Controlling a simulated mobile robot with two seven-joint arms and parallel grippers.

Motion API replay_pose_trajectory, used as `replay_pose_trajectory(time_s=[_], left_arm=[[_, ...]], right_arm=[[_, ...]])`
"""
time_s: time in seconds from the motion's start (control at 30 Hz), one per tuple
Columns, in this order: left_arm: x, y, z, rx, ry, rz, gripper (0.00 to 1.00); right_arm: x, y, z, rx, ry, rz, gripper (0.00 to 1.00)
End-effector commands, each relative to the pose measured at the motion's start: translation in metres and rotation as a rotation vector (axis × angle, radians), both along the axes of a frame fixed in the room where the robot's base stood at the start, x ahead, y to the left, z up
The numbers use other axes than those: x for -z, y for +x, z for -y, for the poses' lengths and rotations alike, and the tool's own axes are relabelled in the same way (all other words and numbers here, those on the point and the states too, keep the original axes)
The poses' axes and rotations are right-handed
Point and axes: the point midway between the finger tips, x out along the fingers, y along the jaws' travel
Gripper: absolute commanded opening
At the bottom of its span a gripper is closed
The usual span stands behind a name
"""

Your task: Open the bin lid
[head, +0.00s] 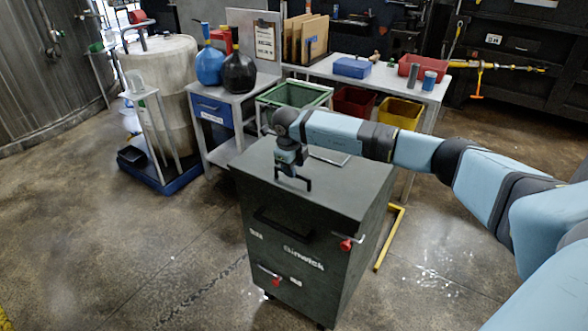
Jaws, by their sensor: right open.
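The bin (305,285) is a dark grey-green box in the middle of the head view, with pale lettering on its front. Its flat lid (330,196) looks closed. A black bar handle (283,226) runs across the upper front. Red-tipped latches show at the right upper front (346,244) and lower left front (268,272). My right gripper (294,183) is open, empty and pointing down over the left part of the lid, behind the handle. I cannot tell whether its fingertips touch the lid. My left gripper is out of view.
A workbench (440,92) with a red tray (423,67) and a blue box (352,67) stands behind the bin. A small cart (220,157) with bottles and a large drum (170,85) are at left. A yellow floor bar (388,240) lies right of the bin. The front-left floor is clear.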

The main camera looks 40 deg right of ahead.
Motion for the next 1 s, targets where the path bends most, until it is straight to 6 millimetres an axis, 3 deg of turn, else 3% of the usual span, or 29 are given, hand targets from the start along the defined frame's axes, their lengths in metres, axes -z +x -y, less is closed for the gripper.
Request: replay_pose_trajectory(time_s=[0.2,0.5,0.7,1.0], left_arm=[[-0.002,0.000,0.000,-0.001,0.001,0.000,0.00],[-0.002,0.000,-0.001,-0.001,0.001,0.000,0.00],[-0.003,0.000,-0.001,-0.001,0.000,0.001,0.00],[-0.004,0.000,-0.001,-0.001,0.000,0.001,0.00]], right_arm=[[0.019,0.001,0.003,0.000,0.001,-0.001,0.40],[0.021,0.002,0.003,0.000,0.001,0.001,0.40],[0.021,0.002,0.004,0.000,0.001,0.001,0.00],[0.014,0.004,0.004,0.001,0.011,-0.003,0.00]])
